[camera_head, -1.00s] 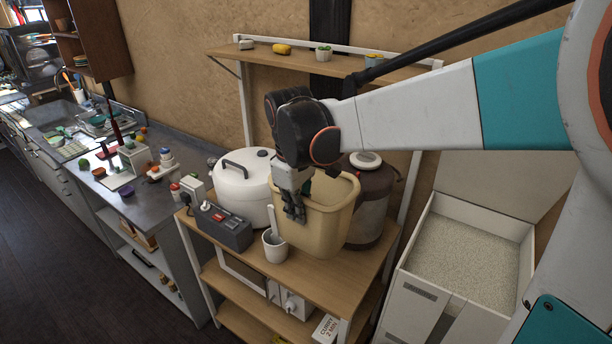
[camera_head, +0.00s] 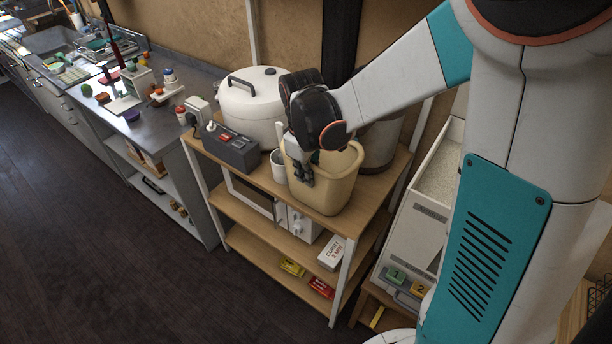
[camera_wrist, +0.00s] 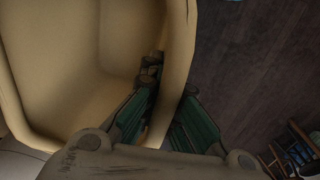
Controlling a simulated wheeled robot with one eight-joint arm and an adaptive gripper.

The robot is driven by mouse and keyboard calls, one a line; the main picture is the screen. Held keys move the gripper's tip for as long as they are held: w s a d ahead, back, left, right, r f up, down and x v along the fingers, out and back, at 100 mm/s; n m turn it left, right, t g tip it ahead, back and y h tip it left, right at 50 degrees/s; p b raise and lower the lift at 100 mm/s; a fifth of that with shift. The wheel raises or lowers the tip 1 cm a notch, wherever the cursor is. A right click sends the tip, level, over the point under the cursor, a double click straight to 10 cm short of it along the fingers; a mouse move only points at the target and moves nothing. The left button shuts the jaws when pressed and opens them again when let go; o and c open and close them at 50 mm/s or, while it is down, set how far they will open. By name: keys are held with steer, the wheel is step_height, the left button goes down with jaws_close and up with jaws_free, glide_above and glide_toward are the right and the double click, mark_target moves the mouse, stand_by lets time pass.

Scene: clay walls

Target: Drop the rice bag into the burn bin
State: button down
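A beige open-topped bin (camera_head: 325,185) is over the top shelf of the wooden rack, near its front edge. Whether its base touches the shelf is unclear. My gripper (camera_head: 303,178) is at the bin's left front rim. In the wrist view my gripper (camera_wrist: 172,105) has one finger inside the bin (camera_wrist: 90,45) and one outside, closed on its wall. The visible part of the inside looks empty. I cannot make out a rice bag, and no bin carries a readable burn label.
A white lidded pot (camera_head: 252,105), a dark grey switch box (camera_head: 232,150) and a white cup (camera_head: 279,165) crowd the bin's left. A white container (camera_head: 438,175) of pale grains is at right. The dark floor (camera_head: 110,250) at left is clear.

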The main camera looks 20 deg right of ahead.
steer(key=shift+f, duration=0.1)
steer(key=c, duration=2.2)
jaws_free()
steer(key=shift+f, duration=0.15)
steer(key=o, duration=0.4)
